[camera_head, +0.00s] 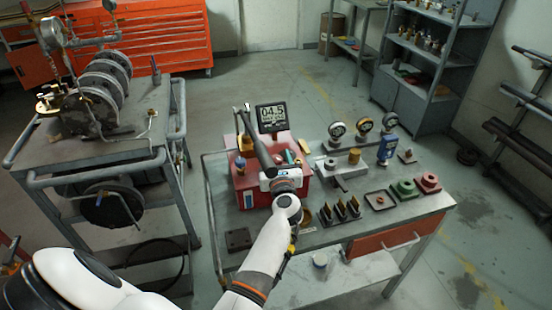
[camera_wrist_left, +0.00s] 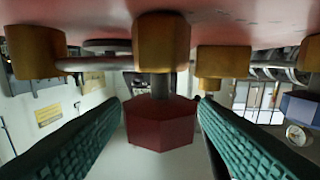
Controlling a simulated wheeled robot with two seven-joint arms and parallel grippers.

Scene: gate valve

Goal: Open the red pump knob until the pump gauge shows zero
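The red pump (camera_head: 252,192) stands on the workbench in the head view. Its digital gauge (camera_head: 272,117) seems to read about 04.5, though the digits are small. In the left wrist view the red knob (camera_wrist_left: 160,126) hangs on a dark stem among brass fittings (camera_wrist_left: 161,42). My left gripper (camera_wrist_left: 160,110) has its two green ribbed fingers spread, one on each side of the knob. A narrow gap shows at the left finger; contact on the right is unclear. In the head view my left gripper (camera_head: 274,172) is over the pump and hides the knob. My right gripper is not in view.
The workbench (camera_head: 425,207) also holds small gauges (camera_head: 363,124), a tray (camera_head: 380,199), and green and red blocks (camera_head: 403,189). A dark lever (camera_head: 254,143) rises close to my left gripper. A metal cart (camera_head: 105,153) with machinery stands at left. Floor lies clear behind the bench.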

